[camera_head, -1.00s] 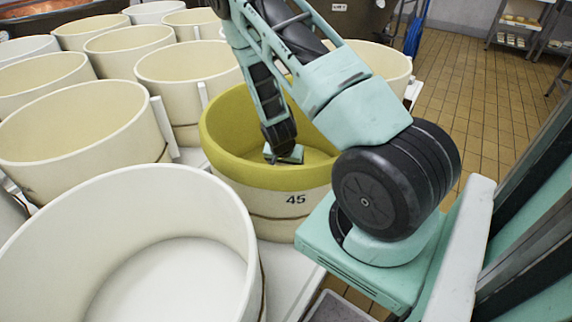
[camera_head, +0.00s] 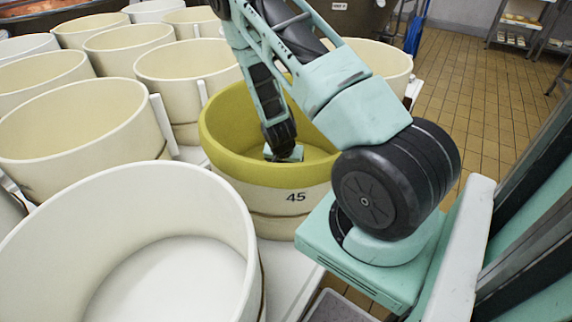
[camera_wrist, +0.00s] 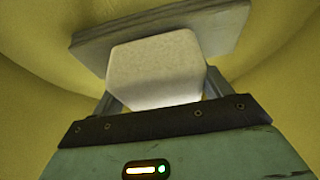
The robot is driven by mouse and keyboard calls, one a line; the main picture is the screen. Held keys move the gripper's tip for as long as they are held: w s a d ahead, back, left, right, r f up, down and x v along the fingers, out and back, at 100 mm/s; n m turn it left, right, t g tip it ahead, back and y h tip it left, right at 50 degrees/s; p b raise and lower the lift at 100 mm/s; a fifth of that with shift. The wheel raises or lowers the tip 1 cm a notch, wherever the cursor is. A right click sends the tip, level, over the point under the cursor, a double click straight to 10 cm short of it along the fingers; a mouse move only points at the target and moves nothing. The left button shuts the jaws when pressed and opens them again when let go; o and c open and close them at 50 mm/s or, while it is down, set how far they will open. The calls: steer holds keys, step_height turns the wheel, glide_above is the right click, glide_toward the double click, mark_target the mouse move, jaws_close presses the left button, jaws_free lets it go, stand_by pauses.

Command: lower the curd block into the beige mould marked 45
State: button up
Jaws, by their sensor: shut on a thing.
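The mould marked 45 (camera_head: 258,195) stands at the middle of the head view, beige outside below a yellow rim and yellow inner wall. My arm reaches over its rim, and my gripper (camera_head: 284,154) is down inside it. In the wrist view my gripper (camera_wrist: 161,95) is shut on a pale, rounded block, the curd block (camera_wrist: 155,68). A flat grey slab (camera_wrist: 215,30) lies just beyond the block; I cannot tell whether they touch. The mould's yellow inner wall (camera_wrist: 35,70) surrounds them. In the head view the block is hidden, and its height above the mould's floor cannot be told.
A large empty white mould (camera_head: 120,215) stands at front left. Several beige moulds, one (camera_head: 75,125) at left, crowd the left and back. Another (camera_head: 385,65) stands behind my arm. Tiled floor (camera_head: 470,100) is clear at right.

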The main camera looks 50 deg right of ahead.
steer(key=shift+f, duration=0.4)
stand_by(0.3)
steer(key=o, duration=1.2)
steer(key=shift+o, duration=0.2)
steer(key=shift+r, duration=0.1)
steer(key=p+v, duration=0.2)
steer(key=v, duration=1.5)
steer(key=shift+r, duration=0.1)
